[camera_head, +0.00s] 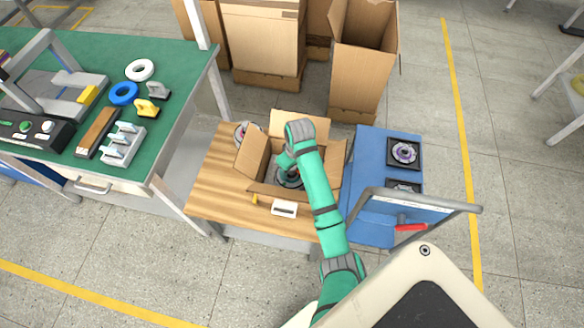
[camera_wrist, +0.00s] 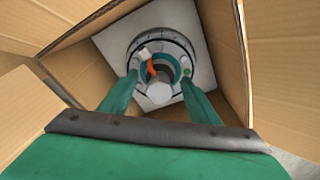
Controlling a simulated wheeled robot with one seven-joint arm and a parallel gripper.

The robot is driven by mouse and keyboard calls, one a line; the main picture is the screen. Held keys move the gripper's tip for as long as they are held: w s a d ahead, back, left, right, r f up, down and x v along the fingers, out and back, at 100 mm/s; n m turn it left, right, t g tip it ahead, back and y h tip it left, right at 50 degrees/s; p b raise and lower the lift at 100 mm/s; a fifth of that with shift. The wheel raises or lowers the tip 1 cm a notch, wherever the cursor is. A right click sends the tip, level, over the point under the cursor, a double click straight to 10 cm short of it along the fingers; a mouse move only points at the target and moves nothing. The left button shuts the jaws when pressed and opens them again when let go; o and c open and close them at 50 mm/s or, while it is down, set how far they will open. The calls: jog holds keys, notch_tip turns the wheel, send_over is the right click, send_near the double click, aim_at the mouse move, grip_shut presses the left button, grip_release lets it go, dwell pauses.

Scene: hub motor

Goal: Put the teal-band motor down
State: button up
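The teal-band motor (camera_wrist: 160,52) is inside an open cardboard box. It is a round grey flange with a teal ring, an orange-and-white cable piece and a pale shaft end. A light square surface lies beneath it. In the head view the motor (camera_head: 290,178) shows partly, with my arm over it. My gripper (camera_wrist: 159,76) reaches down into the box with one finger on each side of the motor's centre. Whether the fingers touch the teal ring or stand just clear of it cannot be told. The box (camera_head: 252,158) has its flaps spread open.
The box stands on a wooden table (camera_head: 212,190). Another round part (camera_head: 241,132) stands behind its left flap. A blue cart (camera_head: 372,170) at right carries dark trays with round parts. A green workbench (camera_head: 50,55) with tools is at left. Large cartons (camera_head: 262,45) stand behind.

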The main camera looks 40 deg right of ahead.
jog(key=r, duration=0.7)
jog(key=s+r, duration=0.1)
jog(key=r, duration=0.3)
jog(key=shift+d+r, duration=0.2)
jog(key=shift+d, duration=0.05)
jog(key=shift+s+a+r, duration=0.15)
jog(key=shift+s+r, duration=0.05)
jog(key=shift+r, duration=0.25)
